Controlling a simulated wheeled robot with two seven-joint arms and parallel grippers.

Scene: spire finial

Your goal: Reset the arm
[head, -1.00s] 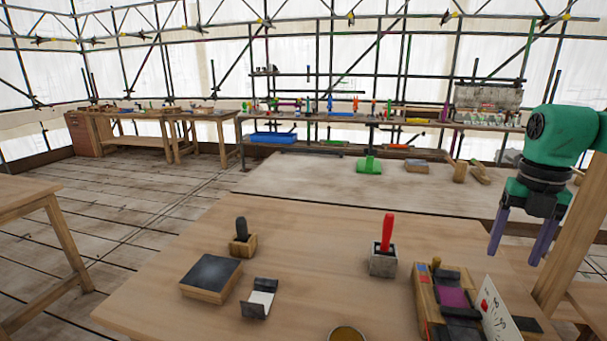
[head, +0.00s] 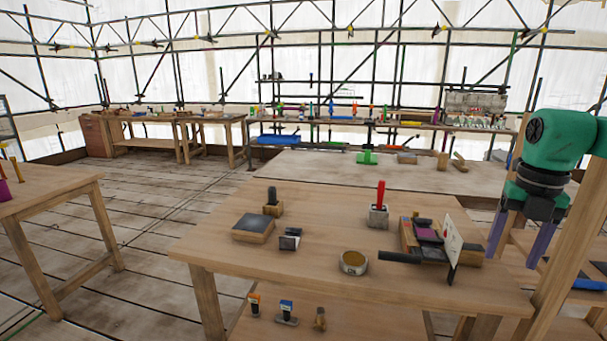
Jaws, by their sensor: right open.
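My right gripper (head: 518,240) is at the right of the head view, on a green arm. Its two purple fingers point down and stand apart, with nothing between them. It is beside the right end of the wooden table (head: 230,258), right of the white card. It looks clear of the things on the table. My left gripper is not in view.
The table holds a red-handled tool in a grey block (head: 378,212), a dark pad on wood (head: 253,228), a round tin (head: 354,262) and a white card (head: 453,243). Several stamps (head: 286,311) sit on its lower shelf. Open plank floor (head: 150,230) lies left.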

